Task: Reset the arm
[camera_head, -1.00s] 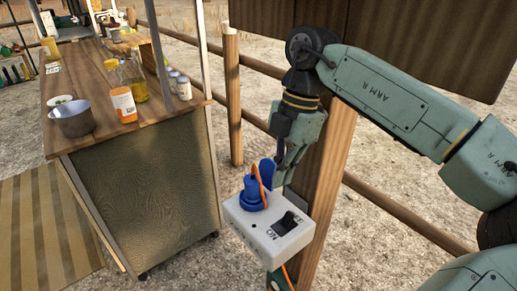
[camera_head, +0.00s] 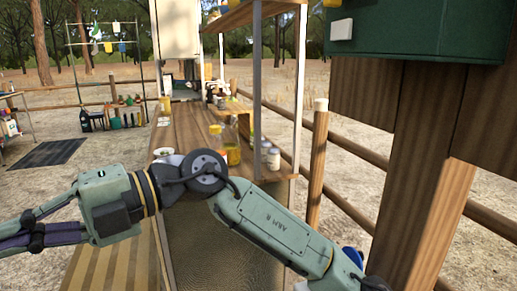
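My arm (camera_head: 277,228) rises from the lower right, bends at a dark round joint and reaches left across the front of the counter. My gripper (camera_head: 8,236) lies level at the left edge and points left. Its two fingers show apart with a gap between them, and nothing is seen in it. The tips are close to the picture's edge. A blue plug (camera_head: 352,256) shows in part behind my arm at the lower right. The box under it is mostly hidden by my arm.
A wooden counter (camera_head: 190,128) holds bottles (camera_head: 232,150), jars and a bowl behind my arm. A wooden post (camera_head: 317,165) and brown panels (camera_head: 420,140) stand at right, under a green box (camera_head: 430,28).

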